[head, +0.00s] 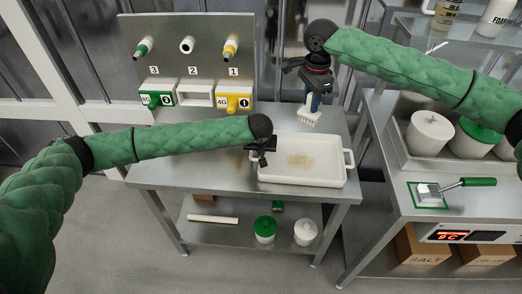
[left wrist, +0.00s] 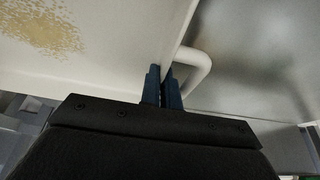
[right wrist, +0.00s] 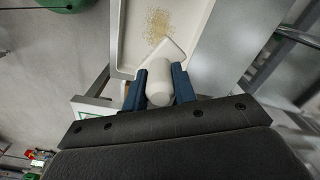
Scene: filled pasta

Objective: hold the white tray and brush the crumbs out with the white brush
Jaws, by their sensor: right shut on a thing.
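The white tray (head: 330,181) lies on the steel table with a patch of tan crumbs (head: 300,160) in its middle. My left gripper (head: 262,158) is at the tray's left end, its fingers close together beside the looped handle (left wrist: 200,65). Whether they clamp the handle or rim is unclear. My right gripper (head: 313,98) is shut on the white brush (head: 308,117) and holds it bristles down near the tray's far edge. In the right wrist view the brush's white handle (right wrist: 158,85) sits between the blue fingers, with the crumbs beyond.
At right, another bench (head: 390,185) holds white tubs (head: 428,132), a green-handled tool (head: 455,186) and a scale display. Lidded jars (head: 265,230) stand on the lower shelf.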

